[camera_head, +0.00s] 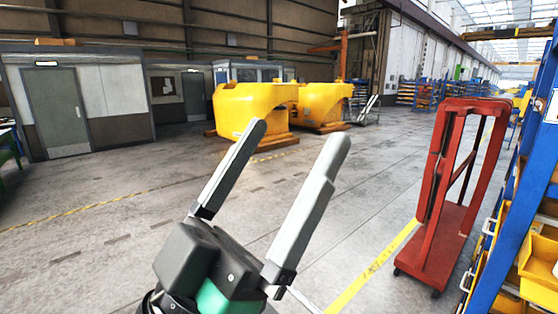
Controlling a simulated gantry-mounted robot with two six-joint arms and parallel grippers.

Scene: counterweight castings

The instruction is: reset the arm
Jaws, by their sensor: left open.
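My left gripper (297,150) shows at the lower middle of the head view. Its two long grey fingers point up and stand wide apart, with nothing between them. It is raised in front of the open floor and touches nothing that I can see. Only the dark gripper body with a green part and the start of the wrist show below it. My right gripper is not in the view.
Yellow castings (250,106) rest on wooden supports at the back. A red wheeled rack (440,235) stands at right, beside a blue shelf frame (517,200) with yellow bins (540,262). The grey floor (110,240) is clear at left.

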